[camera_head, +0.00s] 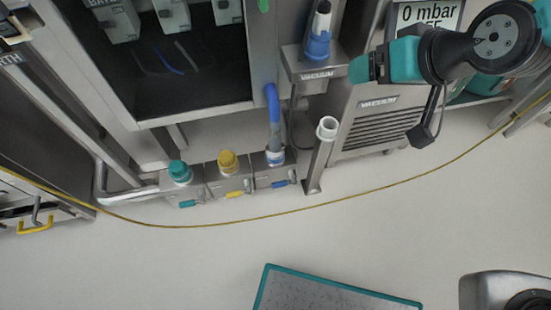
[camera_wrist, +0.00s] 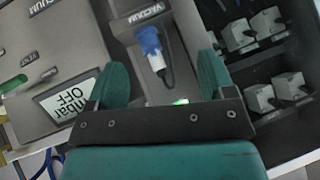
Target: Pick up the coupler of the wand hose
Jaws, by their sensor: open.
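A blue and white coupler with a black end (camera_head: 318,38) stands on a grey bracket labelled VACUUM (camera_head: 312,68). In the wrist view this coupler (camera_wrist: 151,45) shows beyond and between my fingers, with its black end and thin cable toward me. I cannot tell for certain that it is the wand hose's coupler. A blue hose (camera_head: 272,105) rises from the rightmost floor valve block. My gripper (camera_head: 362,68) is to the right of the bracket, apart from it. In the wrist view my gripper (camera_wrist: 162,65) has two green fingers spread wide, with nothing held.
Floor blocks with a teal cap (camera_head: 179,171), a yellow cap (camera_head: 227,161) and a blue cap stand below the open cabinet. A post with a white ring (camera_head: 327,128) stands right of them. A yellow cable (camera_head: 300,209) crosses the floor. The display (camera_head: 430,14) reads 0 mbar.

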